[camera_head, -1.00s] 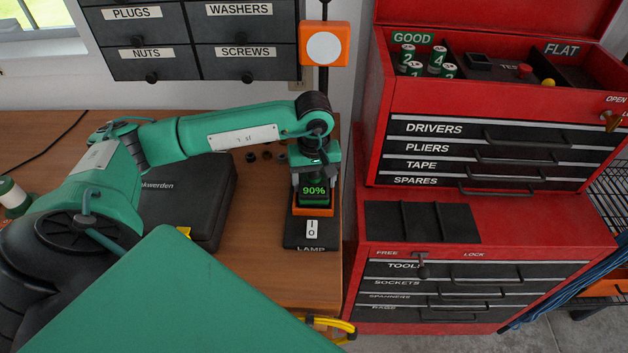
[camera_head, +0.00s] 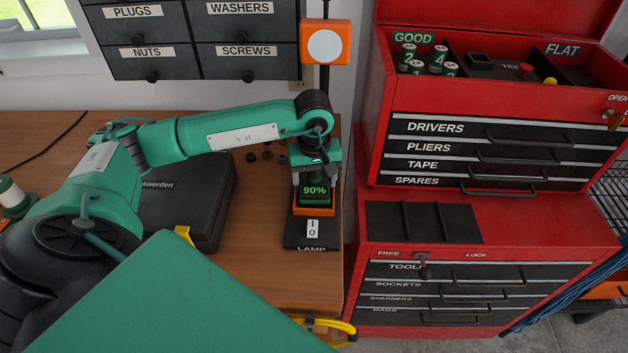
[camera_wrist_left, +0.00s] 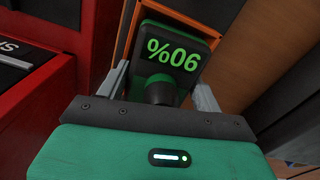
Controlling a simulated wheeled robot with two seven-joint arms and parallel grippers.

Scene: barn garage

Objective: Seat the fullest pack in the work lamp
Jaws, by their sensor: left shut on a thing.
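The pack (camera_head: 315,190) has a green and black body and a lit display reading 90%. It sits within the orange-rimmed socket (camera_head: 314,210) of the work lamp base, which is black and labelled LAMP (camera_head: 312,241). I cannot tell whether the pack is fully down. My left gripper (camera_head: 315,184) is above it, pointing down and shut on it. In the left wrist view the pack (camera_wrist_left: 172,52) shows between the two fingers (camera_wrist_left: 160,88), its display upside down. The lamp's round white head in an orange frame (camera_head: 324,46) stands above on a pole. My right gripper is not in view.
A black case (camera_head: 185,200) lies on the wooden bench (camera_head: 262,280) left of the lamp. The red tool chest (camera_head: 490,215) stands close on the right. Its top tray holds several green cells (camera_head: 437,58) under GOOD.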

